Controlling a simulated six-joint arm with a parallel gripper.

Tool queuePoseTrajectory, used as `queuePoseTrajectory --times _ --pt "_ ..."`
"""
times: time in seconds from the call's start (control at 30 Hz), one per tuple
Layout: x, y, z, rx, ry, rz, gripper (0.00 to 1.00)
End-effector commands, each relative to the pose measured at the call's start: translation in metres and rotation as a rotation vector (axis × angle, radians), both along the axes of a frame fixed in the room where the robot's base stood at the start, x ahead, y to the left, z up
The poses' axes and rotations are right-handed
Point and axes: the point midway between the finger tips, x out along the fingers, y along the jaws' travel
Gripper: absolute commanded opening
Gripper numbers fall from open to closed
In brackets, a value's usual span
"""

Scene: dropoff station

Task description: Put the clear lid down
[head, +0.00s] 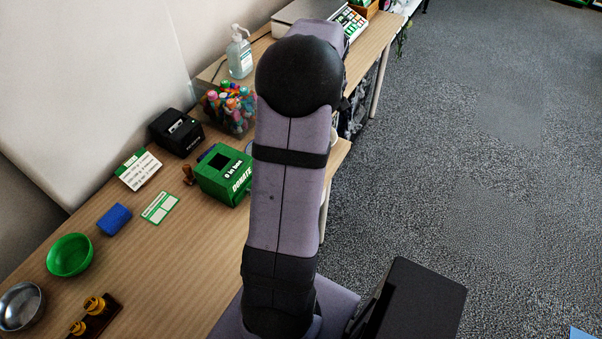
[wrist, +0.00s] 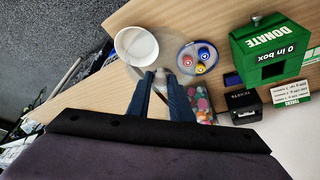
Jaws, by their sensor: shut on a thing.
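My gripper (wrist: 161,76) shows in the wrist view, its two dark blue fingers close together over the wooden table. It is shut on the clear lid (wrist: 171,52), which shows only as a faint, see-through patch at the fingertips. Its full outline is hard to make out against the table. A white round bowl (wrist: 136,46) is just left of the fingertips. A round dish (wrist: 211,70) with red, blue and yellow pieces is just right. In the head view my arm hides the gripper and lid.
A green donation box (head: 223,174) stands on the wooden table (head: 185,255), with a black printer (head: 176,132) and a clear bin of colourful markers (head: 230,118) behind it. A green bowl (head: 69,255), a metal bowl (head: 20,307) and a blue block (head: 114,219) are at left.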

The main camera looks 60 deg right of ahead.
Motion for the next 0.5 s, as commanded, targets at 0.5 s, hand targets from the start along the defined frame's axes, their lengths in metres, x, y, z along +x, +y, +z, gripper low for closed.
queuePoseTrajectory --times 0.5 --pt "-0.017 0.056 -0.038 0.0 -0.001 0.22 0.0"
